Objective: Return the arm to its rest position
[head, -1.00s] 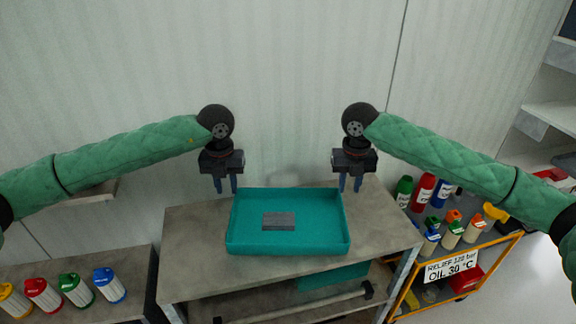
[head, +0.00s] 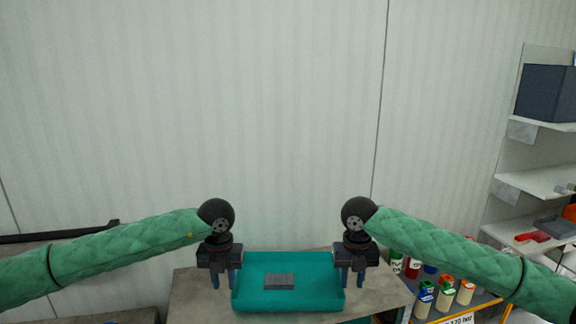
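My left gripper (head: 226,280) hangs fingers-down at the left side of the teal tray, with a gap between its blue fingers and nothing visible between them. My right gripper (head: 350,280) hangs fingers-down at the tray's right side, also with a gap between its fingers and nothing visible there. Both arms reach in with green padded sleeves, in mirrored poses. The teal tray (head: 320,300) stands on a grey table (head: 190,298). A grey rectangular block (head: 279,282) lies in the tray, apart from both grippers.
A cart (head: 488,303) with several coloured bottles stands at the right of the table, partly hidden by my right arm. Shelves (head: 540,184) with a dark box (head: 546,92) are at the far right. A pale panelled wall (head: 280,110) rises behind the table.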

